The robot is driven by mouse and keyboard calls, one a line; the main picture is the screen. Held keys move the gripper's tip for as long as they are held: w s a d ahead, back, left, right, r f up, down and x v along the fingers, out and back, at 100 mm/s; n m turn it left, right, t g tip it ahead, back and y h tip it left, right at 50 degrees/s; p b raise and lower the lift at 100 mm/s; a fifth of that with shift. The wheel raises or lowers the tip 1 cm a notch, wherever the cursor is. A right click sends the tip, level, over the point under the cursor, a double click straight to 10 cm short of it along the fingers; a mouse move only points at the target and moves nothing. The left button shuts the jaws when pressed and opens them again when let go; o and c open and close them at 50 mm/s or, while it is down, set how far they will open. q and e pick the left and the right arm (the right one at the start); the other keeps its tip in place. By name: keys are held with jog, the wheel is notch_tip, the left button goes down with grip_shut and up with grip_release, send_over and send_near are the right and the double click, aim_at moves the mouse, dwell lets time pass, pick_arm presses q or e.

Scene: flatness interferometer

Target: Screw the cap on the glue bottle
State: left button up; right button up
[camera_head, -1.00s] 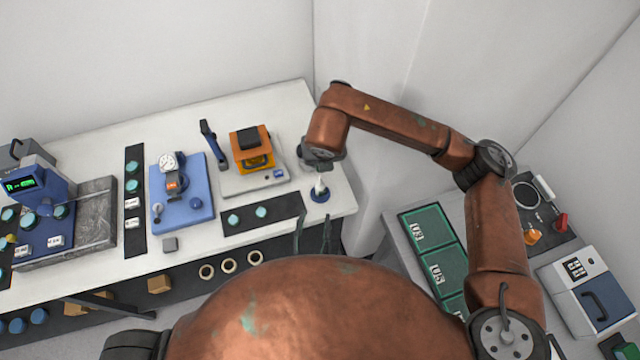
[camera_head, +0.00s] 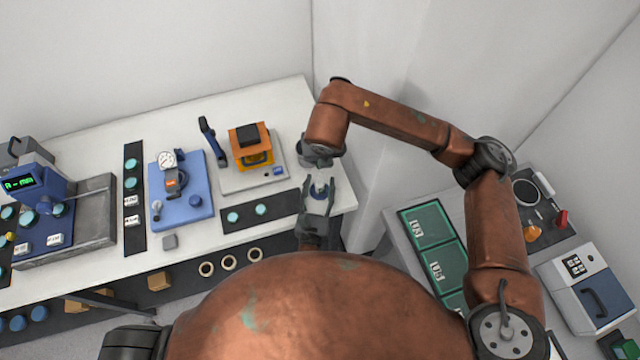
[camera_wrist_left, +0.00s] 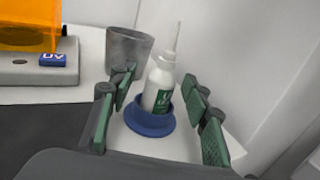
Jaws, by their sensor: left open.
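The glue bottle (camera_wrist_left: 161,82) is white with a green label and a thin pale nozzle. It stands upright in a round blue holder (camera_wrist_left: 150,122) on the white table. I see no cap on the nozzle or elsewhere. My left gripper (camera_head: 317,190) is open, its fingers on either side of the bottle; in the left wrist view, gaps show between bottle and fingers. My right gripper (camera_head: 321,158) hangs above and behind the bottle in the head view; its fingers are not clear, so I cannot tell whether it holds anything.
A grey cup (camera_wrist_left: 128,48) stands behind the bottle. An orange UV box (camera_head: 251,150) on a grey base is left of it. A blue gauge stand (camera_head: 181,205) is further left. Green trays (camera_head: 427,228) lie on the right-hand bench. The table's front edge is close.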

pick_arm(q)
jog(key=shift+w, duration=0.2)
jog(key=shift+c, duration=0.6)
grip_shut()
